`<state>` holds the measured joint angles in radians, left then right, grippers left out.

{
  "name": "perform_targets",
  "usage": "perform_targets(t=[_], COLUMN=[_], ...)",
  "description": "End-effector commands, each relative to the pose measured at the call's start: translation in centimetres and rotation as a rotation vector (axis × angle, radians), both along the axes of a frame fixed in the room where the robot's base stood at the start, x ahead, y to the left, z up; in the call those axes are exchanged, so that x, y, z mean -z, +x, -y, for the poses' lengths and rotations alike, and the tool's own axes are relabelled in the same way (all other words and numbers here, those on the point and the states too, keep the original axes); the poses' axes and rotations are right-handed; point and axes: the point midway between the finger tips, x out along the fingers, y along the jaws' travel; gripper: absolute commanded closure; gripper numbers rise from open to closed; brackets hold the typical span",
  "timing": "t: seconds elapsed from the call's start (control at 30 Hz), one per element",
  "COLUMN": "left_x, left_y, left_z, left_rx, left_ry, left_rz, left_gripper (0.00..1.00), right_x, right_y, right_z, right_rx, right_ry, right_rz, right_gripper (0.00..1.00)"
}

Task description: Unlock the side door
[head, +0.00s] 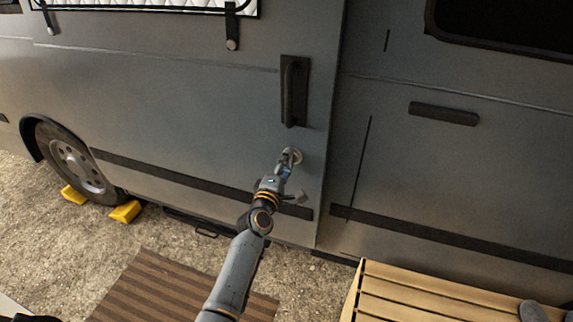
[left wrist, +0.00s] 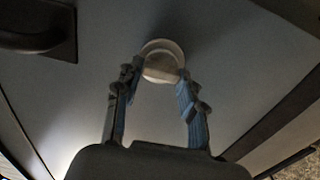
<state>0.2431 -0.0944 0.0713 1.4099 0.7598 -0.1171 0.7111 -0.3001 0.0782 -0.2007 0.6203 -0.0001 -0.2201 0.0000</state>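The side door's lock is a round pale knob (head: 295,155) on the grey van wall, just below the black upright door handle (head: 290,91). My left gripper (head: 288,167) is at the knob and partly covers it in the head view. In the left wrist view the knob (left wrist: 162,57) shows straight ahead, between the tips of my left gripper's two fingers (left wrist: 160,76). The fingers are spread, one at each side of the knob. Whether they touch it is hard to see. My right gripper is in neither view.
A slatted wooden bench or table (head: 430,297) stands at the lower right, with a grey object (head: 532,310) on it. A brown striped mat (head: 150,290) lies on the gravel. Yellow chocks (head: 125,211) sit by the wheel (head: 75,160).

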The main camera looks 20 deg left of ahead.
Motion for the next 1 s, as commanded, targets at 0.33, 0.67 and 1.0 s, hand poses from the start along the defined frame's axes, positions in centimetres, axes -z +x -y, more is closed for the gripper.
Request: perform_targets(t=[0.33, 0.67, 1.0], left_x=[0.0, 0.1, 0.2], left_y=[0.0, -3.0, -9.9], left_z=[0.0, -0.1, -0.3], left_rx=[0.0, -0.001, 0.0], left_ry=[0.0, -0.002, 0.001], left_rz=[0.0, -0.001, -0.003], left_gripper=[0.38, 0.38, 0.38], right_x=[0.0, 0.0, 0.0], right_y=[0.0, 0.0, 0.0], right_z=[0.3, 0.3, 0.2], right_rx=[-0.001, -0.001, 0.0], right_ry=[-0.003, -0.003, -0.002], right_rz=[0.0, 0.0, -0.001], right_gripper=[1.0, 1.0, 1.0])
